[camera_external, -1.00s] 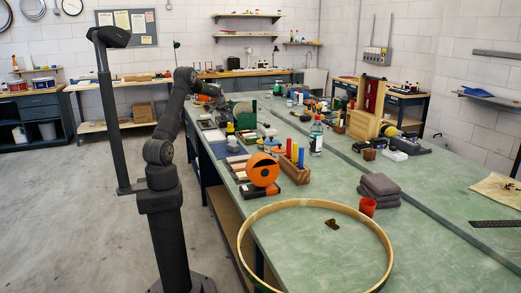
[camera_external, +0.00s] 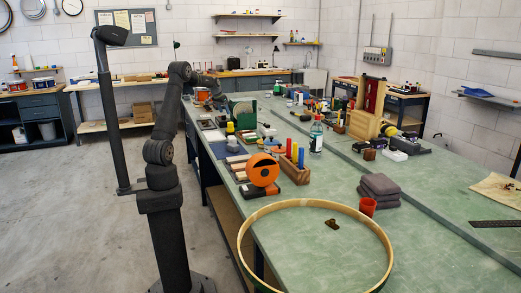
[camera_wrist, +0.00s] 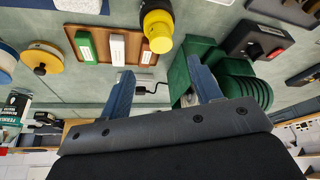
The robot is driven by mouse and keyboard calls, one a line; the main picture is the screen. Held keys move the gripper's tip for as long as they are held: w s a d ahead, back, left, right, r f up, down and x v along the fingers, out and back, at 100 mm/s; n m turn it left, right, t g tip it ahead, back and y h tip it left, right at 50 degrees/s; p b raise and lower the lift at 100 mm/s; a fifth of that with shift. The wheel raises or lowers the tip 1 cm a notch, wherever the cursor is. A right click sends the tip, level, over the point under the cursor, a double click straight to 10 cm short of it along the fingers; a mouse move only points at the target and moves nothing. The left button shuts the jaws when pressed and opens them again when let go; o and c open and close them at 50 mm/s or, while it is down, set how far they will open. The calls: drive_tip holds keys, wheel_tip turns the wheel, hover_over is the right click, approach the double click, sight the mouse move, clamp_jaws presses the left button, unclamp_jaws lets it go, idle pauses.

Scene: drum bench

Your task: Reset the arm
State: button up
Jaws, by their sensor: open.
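My arm rises from its column beside the bench in the external view, its forearm reaching toward the far end of the bench. My gripper (camera_wrist: 165,98) shows in the wrist view as two blue fingers set well apart, with nothing held between them. In the external view the gripper end is small and hard to make out near the far part of the bench. In the wrist view a yellow-capped black object (camera_wrist: 157,28) and a dark green ribbed object (camera_wrist: 215,75) lie beyond the fingers.
The green bench top (camera_external: 300,222) carries a wooden hoop (camera_external: 262,208), an orange tape dispenser (camera_external: 263,172), a clear bottle (camera_external: 316,138), folded grey cloths (camera_external: 379,188) and a red cup (camera_external: 367,206). A wooden tray (camera_wrist: 132,48) with coloured blocks shows in the wrist view. The floor at left is clear.

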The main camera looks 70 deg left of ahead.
sight(230, 123)
drive_tip(key=x, duration=1.1)
drive_tip(key=shift+w+f, duration=0.1)
drive_tip(key=shift+w+a+r, duration=0.1)
drive_tip(key=shift+r, duration=1.8)
